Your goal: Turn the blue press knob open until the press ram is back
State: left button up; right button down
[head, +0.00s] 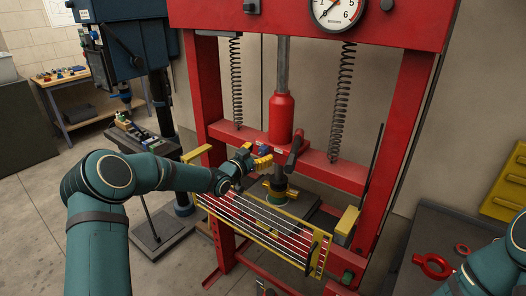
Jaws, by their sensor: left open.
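The red press frame (208,95) stands in the middle. The small blue press knob (264,150) is at the front of its red crossbeam, left of the red cylinder (281,118). The dark press ram (279,178) shows below the crossbeam, above a yellow and green part (278,196) on the press bed. My left gripper (262,162) is open, with its yellow-tipped fingers close below the blue knob. I cannot tell whether they touch it. My right arm shows at the lower right, but its gripper is out of view.
A yellow-framed barred guard (262,247) spans the press front, below my left forearm. A dark red lever (294,148) is right of the knob. Coil springs hang on both sides. A drill press (125,40) stands left. A dark bench (425,235) at right holds a red ring-ended part (432,265).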

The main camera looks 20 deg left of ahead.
pick_arm(q)
jog(key=shift+x, duration=1.15)
pick_arm(e)
jog(key=shift+r, duration=0.1)
pick_arm(q)
grip_shut()
